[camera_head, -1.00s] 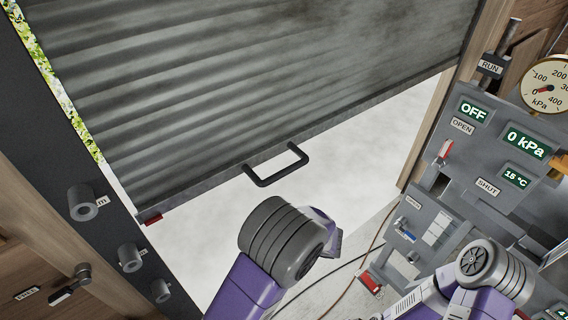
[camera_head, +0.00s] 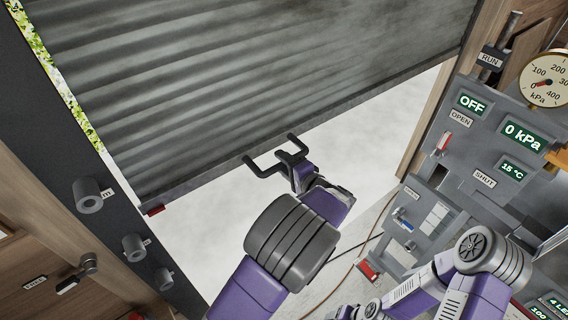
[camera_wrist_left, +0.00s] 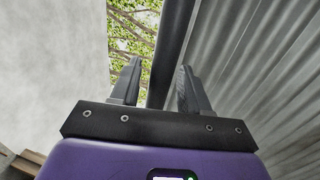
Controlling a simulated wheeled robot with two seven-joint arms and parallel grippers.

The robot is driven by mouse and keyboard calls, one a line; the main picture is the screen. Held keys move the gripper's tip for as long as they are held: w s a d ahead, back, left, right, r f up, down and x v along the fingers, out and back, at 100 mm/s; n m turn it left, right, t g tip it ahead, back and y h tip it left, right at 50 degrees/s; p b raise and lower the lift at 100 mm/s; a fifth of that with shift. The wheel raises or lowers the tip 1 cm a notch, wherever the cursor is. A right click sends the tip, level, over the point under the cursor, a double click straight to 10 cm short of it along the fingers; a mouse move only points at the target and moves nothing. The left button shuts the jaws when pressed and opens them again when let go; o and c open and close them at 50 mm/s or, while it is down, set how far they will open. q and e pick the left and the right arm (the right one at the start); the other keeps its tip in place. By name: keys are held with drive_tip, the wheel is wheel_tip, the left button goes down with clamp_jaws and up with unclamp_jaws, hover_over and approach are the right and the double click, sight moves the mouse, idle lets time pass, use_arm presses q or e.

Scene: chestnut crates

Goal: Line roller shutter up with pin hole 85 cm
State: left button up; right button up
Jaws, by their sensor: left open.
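The grey ribbed roller shutter (camera_head: 250,90) hangs partly lowered, with a red tab (camera_head: 152,210) at its lower left corner. Its dark U-shaped handle (camera_head: 268,168) sticks out from the bottom edge. My left gripper (camera_head: 293,160) is at the right part of this handle. In the left wrist view, the handle bar (camera_wrist_left: 172,50) runs between the two open fingers (camera_wrist_left: 158,85), with gaps on both sides. Several grey round pin fittings, one of them the upper one (camera_head: 89,195), line the dark left post; their labels are mostly hidden. My right gripper is not clearly visible.
A grey control panel (camera_head: 485,150) stands at the right, with OFF, 0 kPa and 15 °C displays and a gauge (camera_head: 545,80). A wooden door panel (camera_head: 50,250) with a latch is at the lower left. Pale open space lies below the shutter.

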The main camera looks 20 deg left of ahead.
use_arm(q)
drive_tip(key=shift+c, duration=0.3)
clamp_jaws()
drive_tip(key=shift+f, duration=0.1)
use_arm(e)
drive_tip(key=shift+f, duration=0.1)
